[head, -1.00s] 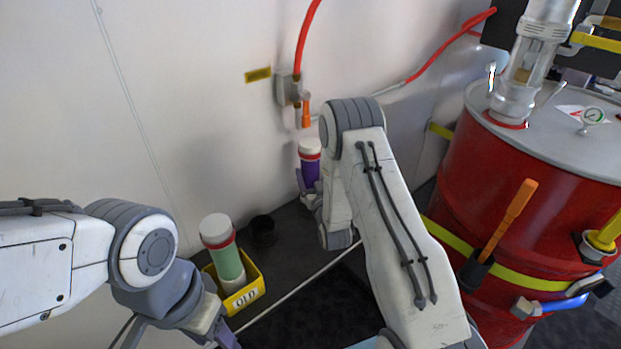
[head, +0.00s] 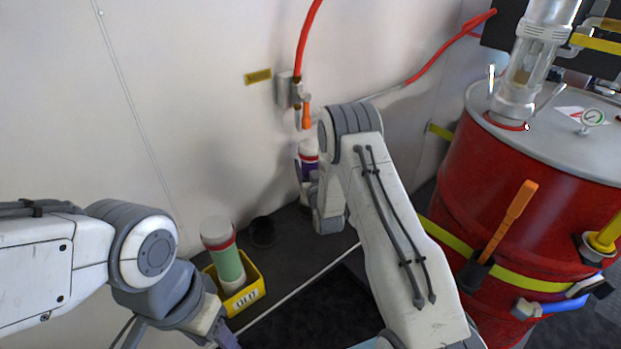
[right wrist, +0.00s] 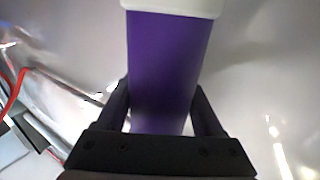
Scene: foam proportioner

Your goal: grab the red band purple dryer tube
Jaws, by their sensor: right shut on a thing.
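The purple dryer tube (head: 309,169) with a white cap and red band stands upright by the back wall in the head view. My right gripper (head: 309,187) is around it and covers its lower part. In the right wrist view the purple tube (right wrist: 164,65) lies between the two dark fingers of my right gripper (right wrist: 161,98), which is shut on it. A white end shows at the top there; the red band does not show in that view. My left gripper (head: 224,335) is at the bottom edge, mostly cut off, and its jaws cannot be made out.
A green tube (head: 228,265) with a white cap and red band stands in a yellow bin (head: 246,299) marked OLD. A black round holder (head: 262,231) is beside it. A red drum (head: 500,190) fills the right. An orange-handled valve (head: 306,115) is on the wall above.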

